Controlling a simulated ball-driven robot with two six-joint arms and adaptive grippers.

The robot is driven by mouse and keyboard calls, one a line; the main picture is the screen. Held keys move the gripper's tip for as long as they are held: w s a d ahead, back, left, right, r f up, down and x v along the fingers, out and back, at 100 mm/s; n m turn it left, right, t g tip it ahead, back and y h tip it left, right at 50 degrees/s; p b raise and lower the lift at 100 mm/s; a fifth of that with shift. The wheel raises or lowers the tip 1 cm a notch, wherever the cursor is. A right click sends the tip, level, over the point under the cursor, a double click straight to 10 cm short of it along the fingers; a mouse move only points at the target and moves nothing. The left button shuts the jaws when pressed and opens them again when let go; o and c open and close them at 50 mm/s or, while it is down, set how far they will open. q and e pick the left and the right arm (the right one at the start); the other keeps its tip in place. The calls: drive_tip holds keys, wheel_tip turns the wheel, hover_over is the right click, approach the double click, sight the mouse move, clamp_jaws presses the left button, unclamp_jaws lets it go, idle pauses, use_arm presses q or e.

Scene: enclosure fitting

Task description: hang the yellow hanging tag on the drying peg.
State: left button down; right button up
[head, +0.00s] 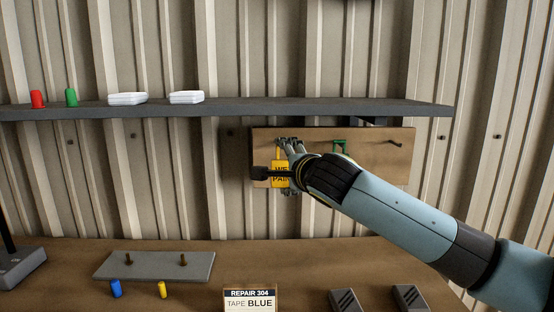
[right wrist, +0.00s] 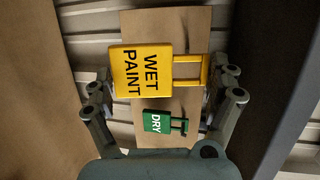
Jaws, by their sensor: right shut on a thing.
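The yellow hanging tag (head: 279,180) reads WET PAINT and has an open loop handle. My right gripper (head: 290,167) is shut on it, in front of the left part of a brown board (head: 370,172) on the wall. In the right wrist view the tag (right wrist: 127,72) lies between my fingers (right wrist: 168,75), its loop towards the right. A bare peg (head: 394,142) sticks out at the board's right. A green tag (head: 340,147) hangs mid-board; it reads DRY in the right wrist view (right wrist: 157,122). Whether a peg is behind the yellow tag is hidden. My left gripper is out of view.
The bench below holds a grey plate with two posts (head: 155,267), blue and yellow pieces, and a REPAIR 304 sign (head: 250,300).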

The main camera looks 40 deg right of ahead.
drive_tip(key=shift+w+d, duration=0.1)
drive_tip(key=shift+w+d+r, duration=0.1)
drive_tip(key=shift+w+d, duration=0.05)
drive_tip(key=shift+w, duration=0.05)
drive_tip(key=shift+w+d, duration=0.1)
drive_tip(key=shift+d, duration=0.05)
drive_tip(key=shift+w+d+b, duration=0.2)
drive_tip(key=shift+w+b, duration=0.05)
drive_tip(key=shift+b, duration=0.05)
drive_tip(key=shift+w+d, duration=0.25)
drive_tip(key=shift+w, duration=0.05)
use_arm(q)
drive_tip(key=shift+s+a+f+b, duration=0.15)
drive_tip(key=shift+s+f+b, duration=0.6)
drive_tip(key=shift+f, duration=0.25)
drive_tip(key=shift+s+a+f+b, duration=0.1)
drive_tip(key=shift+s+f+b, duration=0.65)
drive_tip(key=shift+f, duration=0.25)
use_arm(e)
drive_tip(key=w+d+f, duration=0.1)
drive_tip(key=w+d, duration=0.3)
drive_tip(key=w, duration=0.1)
drive_tip(key=shift+w+d+f, duration=0.3)
drive_tip(key=shift+d, duration=0.05)
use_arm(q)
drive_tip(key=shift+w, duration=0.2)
